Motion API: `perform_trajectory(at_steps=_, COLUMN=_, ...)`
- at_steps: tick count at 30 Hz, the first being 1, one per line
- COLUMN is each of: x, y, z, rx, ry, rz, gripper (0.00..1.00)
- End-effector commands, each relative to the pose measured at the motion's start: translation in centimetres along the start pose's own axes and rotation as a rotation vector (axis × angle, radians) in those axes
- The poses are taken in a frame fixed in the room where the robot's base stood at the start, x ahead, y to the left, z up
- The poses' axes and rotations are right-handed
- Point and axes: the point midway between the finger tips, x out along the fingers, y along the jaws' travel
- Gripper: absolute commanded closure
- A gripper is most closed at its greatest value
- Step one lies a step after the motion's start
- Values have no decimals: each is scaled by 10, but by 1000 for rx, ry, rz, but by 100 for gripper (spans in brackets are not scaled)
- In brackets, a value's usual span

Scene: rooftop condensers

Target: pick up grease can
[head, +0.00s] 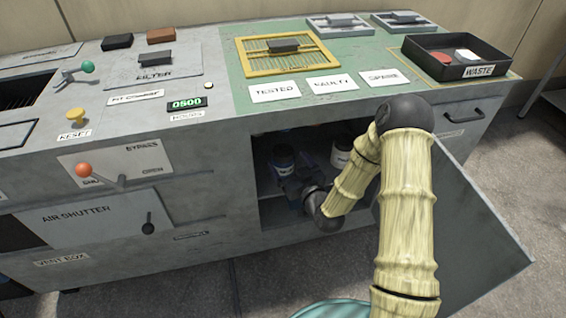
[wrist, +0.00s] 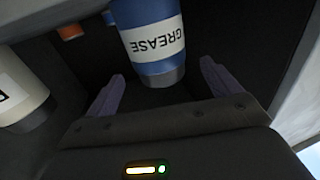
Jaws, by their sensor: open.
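The grease can (wrist: 155,40) is a blue cylinder with a white GREASE label, upside down in the wrist view. It stands inside the open cabinet, where it also shows in the head view (head: 284,158). My gripper (wrist: 160,85) is open, with its two purple fingers on either side of the can's lower end in the wrist view. I see no finger pressing on the can. In the head view my arm reaches into the cabinet and my gripper is partly hidden by the arm and the shadow.
A pale can (wrist: 18,90) stands left of my gripper in the wrist view. A small orange item (wrist: 70,31) lies farther in. The open cabinet door (head: 465,225) is right of my arm. A black waste tray (head: 425,62) sits on the bench top.

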Motion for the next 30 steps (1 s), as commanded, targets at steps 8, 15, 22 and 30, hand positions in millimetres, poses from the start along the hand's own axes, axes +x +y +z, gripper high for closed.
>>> perform_trajectory(at_steps=8, x=23, y=0, z=5, rx=-3, ry=5, rz=-1, gripper=11)
perform_trajectory(at_steps=15, x=51, y=0, z=3, rx=-1, ry=3, rz=-1, gripper=11)
perform_trajectory(at_steps=22, x=52, y=0, z=2, rx=0, ry=0, rz=0, gripper=11)
perform_trajectory(at_steps=30, x=52, y=0, z=2, rx=0, ry=0, rz=0, gripper=11)
